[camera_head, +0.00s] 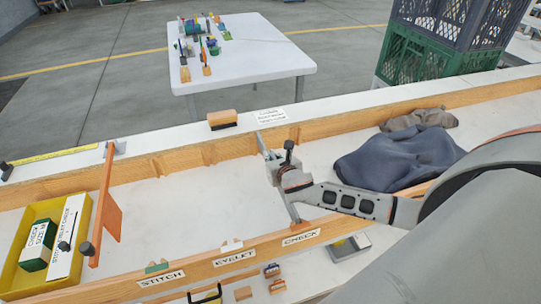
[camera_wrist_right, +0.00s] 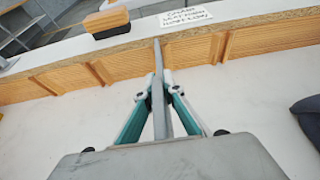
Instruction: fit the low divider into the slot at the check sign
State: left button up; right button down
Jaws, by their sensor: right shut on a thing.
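A thin grey divider (camera_head: 294,212) is in my right gripper (camera_head: 283,176), above the bench tray near the CHECK sign (camera_head: 300,238). The fingers are shut on it; in the right wrist view the divider (camera_wrist_right: 158,95) stands edge-on between the teal fingers (camera_wrist_right: 160,95). Its far end is at the back wooden rail (camera_wrist_right: 200,55), and its near end is by the front rail (camera_head: 215,262) behind the CHECK sign. I cannot tell whether either end is in a slot. My left gripper is not in view.
An orange divider (camera_head: 108,205) stands to the left. A yellow bin (camera_head: 17,275) holds boxes. Dark cloth (camera_head: 390,160) lies right of my gripper. A brush (camera_head: 222,120) and a paper note (camera_head: 270,116) sit on the back ledge. The tray floor (camera_head: 190,195) between is clear.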

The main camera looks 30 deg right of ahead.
jog(key=shift+f+b, duration=1.85)
jog(key=shift+f, duration=1.55)
dwell(0.3)
jog(key=c, duration=2.1)
grip_release()
jog(key=shift+r, duration=0.1)
jog(key=shift+r+p, duration=1.3)
jog(key=shift+p, duration=0.35)
jog(key=shift+r+p, duration=0.9)
jog(key=shift+r, duration=0.25)
